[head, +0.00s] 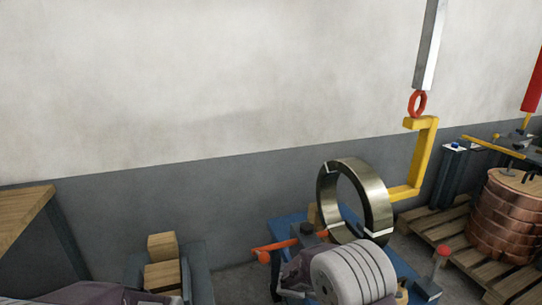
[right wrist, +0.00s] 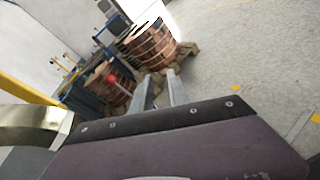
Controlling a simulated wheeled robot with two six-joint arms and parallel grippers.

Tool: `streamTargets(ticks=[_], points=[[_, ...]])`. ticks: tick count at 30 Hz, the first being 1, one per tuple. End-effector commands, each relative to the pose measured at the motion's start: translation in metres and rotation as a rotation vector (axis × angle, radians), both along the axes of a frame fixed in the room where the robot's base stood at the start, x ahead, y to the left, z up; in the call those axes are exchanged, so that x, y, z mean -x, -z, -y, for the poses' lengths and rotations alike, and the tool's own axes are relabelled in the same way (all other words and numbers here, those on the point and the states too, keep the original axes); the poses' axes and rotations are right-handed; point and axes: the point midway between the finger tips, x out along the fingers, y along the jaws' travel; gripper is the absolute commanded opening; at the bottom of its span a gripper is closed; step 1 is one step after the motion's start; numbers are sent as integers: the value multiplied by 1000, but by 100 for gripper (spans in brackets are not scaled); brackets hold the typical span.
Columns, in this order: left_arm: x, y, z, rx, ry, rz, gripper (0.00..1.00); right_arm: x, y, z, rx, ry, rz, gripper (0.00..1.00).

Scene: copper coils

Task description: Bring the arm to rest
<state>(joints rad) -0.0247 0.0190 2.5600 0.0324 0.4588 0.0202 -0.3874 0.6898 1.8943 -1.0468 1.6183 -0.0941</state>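In the right wrist view my right gripper (right wrist: 160,80) points away from the camera. Its two grey fingers stand apart with nothing between them, and floor and pallet show beyond the tips. In the head view a purple part of my right arm (head: 300,265) shows at the lower middle, in front of the blue stand. A purple part of my left arm (head: 80,293) shows along the bottom left edge; the state of its fingers cannot be made out. A steel ring coil (head: 376,195) stands upright at the yellow C-hook (head: 424,155), apart from my fingers.
Copper coils (head: 497,222) stand on a wooden pallet (head: 430,232) at the right. A blue stand (head: 290,222) with an orange lever (head: 275,246) is under the ring. Wooden blocks (head: 162,246) and a wooden-topped table (head: 22,208) are at the left. Floor right of the pallet is clear.

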Motion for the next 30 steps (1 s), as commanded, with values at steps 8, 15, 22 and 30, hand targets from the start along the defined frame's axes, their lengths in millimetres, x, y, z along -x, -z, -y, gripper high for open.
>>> streamTargets(ticks=[8, 15, 22, 30], points=[[0, 0, 0, 0, 0, 0, 69, 105, 31, 18, -489, 407, 218, 20], [0, 0, 0, 0, 0, 0, 69, 137, 84, -65, -994, 764, 636, 20], [1, -32, 0, 0, 0, -2, 69, 93, 68, -106, -1197, 889, 933, 20], [0, -128, 0, 0, 0, 0, 69, 94, -27, -106, -1195, 885, 928, 20]])
